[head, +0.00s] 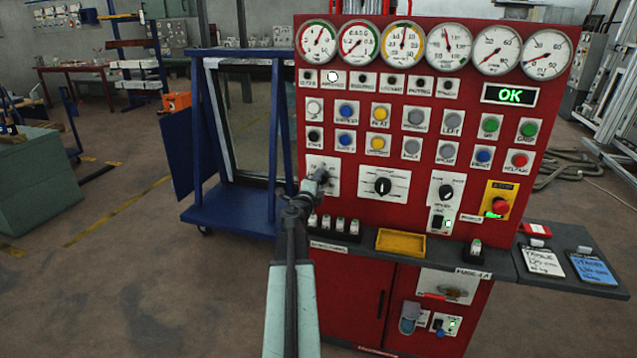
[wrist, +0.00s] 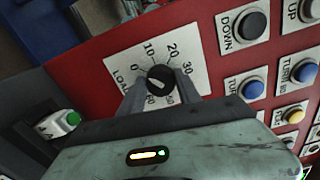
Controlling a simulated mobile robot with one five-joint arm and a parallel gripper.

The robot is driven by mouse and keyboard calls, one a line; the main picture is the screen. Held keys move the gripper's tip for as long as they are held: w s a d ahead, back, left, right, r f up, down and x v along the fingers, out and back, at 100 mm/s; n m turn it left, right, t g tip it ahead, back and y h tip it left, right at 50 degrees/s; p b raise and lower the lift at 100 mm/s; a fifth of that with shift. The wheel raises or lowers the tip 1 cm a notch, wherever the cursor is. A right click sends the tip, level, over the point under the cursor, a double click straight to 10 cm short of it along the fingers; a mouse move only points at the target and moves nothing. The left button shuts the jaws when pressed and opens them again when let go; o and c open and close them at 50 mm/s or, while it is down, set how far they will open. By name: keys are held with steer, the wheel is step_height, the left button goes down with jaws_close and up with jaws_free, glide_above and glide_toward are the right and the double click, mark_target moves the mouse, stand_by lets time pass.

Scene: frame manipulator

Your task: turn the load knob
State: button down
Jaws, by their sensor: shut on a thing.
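The load knob (wrist: 158,77) is a small round black knob on a white plate (wrist: 133,52) marked "LOAD", with a numbered scale around it. A pale mark shows on its face, but I cannot tell its exact setting. My gripper (wrist: 161,84) has one finger on each side of the knob and is shut on it. In the head view my gripper (head: 320,177) reaches the white load plate (head: 332,188) at the left of the red panel. There it hides most of the knob.
The red panel (head: 368,215) carries gauges, several buttons, a larger black selector (head: 382,186) right of the load plate, and a red emergency button (head: 501,206). A shelf (head: 375,250) with a yellow tray (head: 401,243) juts out below. A blue frame cart (head: 228,212) stands left.

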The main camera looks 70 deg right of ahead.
steer(key=shift+f+n, duration=0.1)
steer(key=shift+n, duration=0.4)
stand_by(0.3)
steer(key=c, duration=0.8)
jaws_free()
steer(key=shift+c, duration=0.2)
steer(key=a, duration=0.7)
steer(key=shift+s+a, duration=0.2)
steer(key=shift+a, duration=0.2)
